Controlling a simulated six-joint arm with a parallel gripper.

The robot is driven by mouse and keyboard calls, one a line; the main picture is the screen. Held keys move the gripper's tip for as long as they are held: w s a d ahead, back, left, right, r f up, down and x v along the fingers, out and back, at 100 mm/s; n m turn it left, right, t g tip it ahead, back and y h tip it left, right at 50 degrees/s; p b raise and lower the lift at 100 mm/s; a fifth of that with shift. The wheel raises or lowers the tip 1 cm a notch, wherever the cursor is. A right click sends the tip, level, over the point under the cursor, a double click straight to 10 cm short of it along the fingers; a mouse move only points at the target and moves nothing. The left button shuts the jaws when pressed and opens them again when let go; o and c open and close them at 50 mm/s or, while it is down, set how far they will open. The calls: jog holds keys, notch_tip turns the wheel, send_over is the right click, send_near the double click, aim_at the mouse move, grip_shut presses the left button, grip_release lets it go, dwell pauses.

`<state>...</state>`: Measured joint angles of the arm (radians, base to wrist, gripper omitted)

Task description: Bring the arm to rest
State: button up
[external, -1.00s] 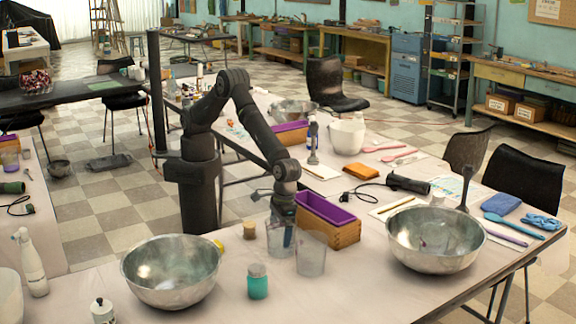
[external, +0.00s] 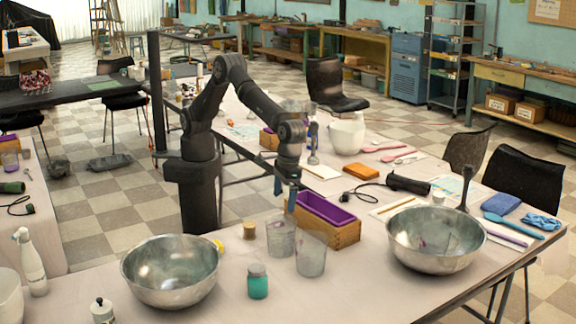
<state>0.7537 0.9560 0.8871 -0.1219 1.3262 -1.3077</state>
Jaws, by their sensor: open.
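My gripper (external: 285,192) points down above two clear beakers and is open, with nothing visible between its fingers. The left beaker (external: 281,238) stands just below the fingertips, and the right beaker (external: 312,254) stands beside it. A wooden box with a purple liner (external: 338,230) is just right of my gripper. My arm reaches forward from its black base with the elbow raised.
Metal bowls stand at the left (external: 170,290) and right (external: 437,258). A teal-filled jar (external: 257,282) and a small cork-coloured jar (external: 249,230) are near the beakers. An immersion blender (external: 313,145) stands behind.

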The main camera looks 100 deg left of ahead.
jog(key=shift+f, duration=0.1)
jog(key=f, duration=0.4)
jog(key=s+f, duration=0.1)
jog(key=f, duration=0.7)
jog(key=shift+s+d+f, duration=0.15)
jog(key=shift+d+f, duration=0.05)
jog(key=shift+d, duration=0.2)
notch_tip(320, 180, up, 3)
jog(key=shift+f, duration=0.15)
jog(key=shift+r, duration=0.6)
jog(key=shift+f, duration=0.1)
